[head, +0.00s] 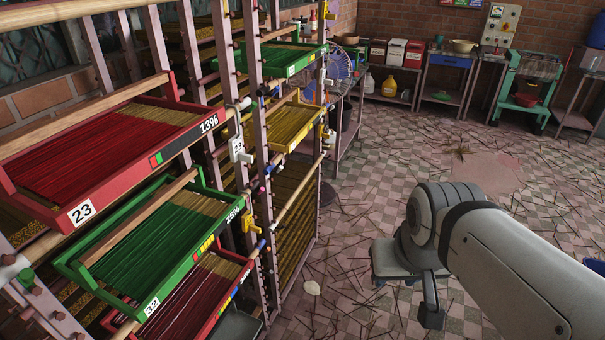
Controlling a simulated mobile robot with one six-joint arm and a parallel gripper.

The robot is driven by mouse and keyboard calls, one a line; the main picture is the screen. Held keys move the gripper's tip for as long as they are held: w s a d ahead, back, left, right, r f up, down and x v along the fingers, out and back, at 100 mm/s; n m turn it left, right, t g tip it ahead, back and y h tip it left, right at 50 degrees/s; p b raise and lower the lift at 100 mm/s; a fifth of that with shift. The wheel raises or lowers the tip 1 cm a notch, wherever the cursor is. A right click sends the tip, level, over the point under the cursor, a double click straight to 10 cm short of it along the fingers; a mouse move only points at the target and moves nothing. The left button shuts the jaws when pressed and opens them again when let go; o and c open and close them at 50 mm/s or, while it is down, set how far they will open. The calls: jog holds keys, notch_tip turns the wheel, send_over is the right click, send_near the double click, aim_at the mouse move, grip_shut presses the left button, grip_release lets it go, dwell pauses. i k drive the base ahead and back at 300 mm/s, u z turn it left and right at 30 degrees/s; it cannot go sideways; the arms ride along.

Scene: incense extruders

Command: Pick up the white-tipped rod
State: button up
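A pale, whitish rod tip (243,103) sticks out at a rack post beside the upper red tray; most of its rod is hidden behind the posts. I cannot tell for sure that this is the white-tipped rod, as other tips on the rack are yellow, blue, green, red and pinkish. My arm comes in from the lower right. The dark end piece (432,314), which looks like part of my gripper, hangs low over the floor, well to the right of the rack and apart from it. Its fingers cannot be made out.
The rack holds a red tray (76,214) marked 23, a green tray (150,305) marked 32, and other trays. Loose sticks litter the checkered floor (345,235) between rack and arm. Benches and a green machine (527,90) line the back.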

aim_at(272, 226)
jog(key=u, duration=0.35)
jog(key=i, duration=1.15)
jog(key=z, duration=0.1)
